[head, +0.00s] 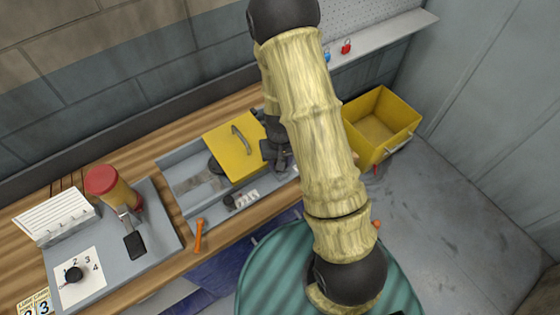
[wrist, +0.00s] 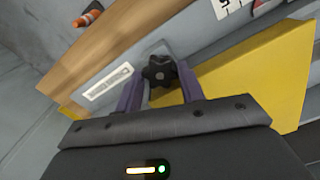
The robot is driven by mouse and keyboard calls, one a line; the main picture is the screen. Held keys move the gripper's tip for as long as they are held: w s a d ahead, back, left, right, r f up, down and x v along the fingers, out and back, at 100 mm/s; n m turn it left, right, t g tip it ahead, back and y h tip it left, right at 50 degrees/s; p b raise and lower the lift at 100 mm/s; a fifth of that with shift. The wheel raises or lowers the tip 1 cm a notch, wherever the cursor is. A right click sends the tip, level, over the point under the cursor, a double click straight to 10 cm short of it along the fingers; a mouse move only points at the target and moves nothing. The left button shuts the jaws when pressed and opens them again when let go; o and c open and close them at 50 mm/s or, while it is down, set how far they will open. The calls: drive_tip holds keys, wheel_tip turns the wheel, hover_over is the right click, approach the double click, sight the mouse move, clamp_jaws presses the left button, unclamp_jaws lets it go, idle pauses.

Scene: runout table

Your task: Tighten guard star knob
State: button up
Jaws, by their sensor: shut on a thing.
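The guard star knob (wrist: 160,72) is black and lobed. In the wrist view it sits between the two fingers of my gripper (wrist: 160,88), which are shut on it. The yellow guard (wrist: 260,75) with its flat top lies beside the knob; in the head view the guard (head: 232,158) covers part of a grey tray and carries a grey handle (head: 241,139). My gripper (head: 277,152) shows in the head view at the guard's right edge. There my arm and gripper hide the knob.
A grey panel holds a red-topped post (head: 102,180), a black lever (head: 134,243) and a numbered dial (head: 74,274). An orange-handled item (head: 199,236) lies at the bench's front edge. A yellow bin (head: 380,122) stands right of the bench.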

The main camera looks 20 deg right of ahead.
drive_tip(key=o, duration=1)
drive_tip(key=shift+c, duration=0.2)
drive_tip(key=shift+n, duration=0.3)
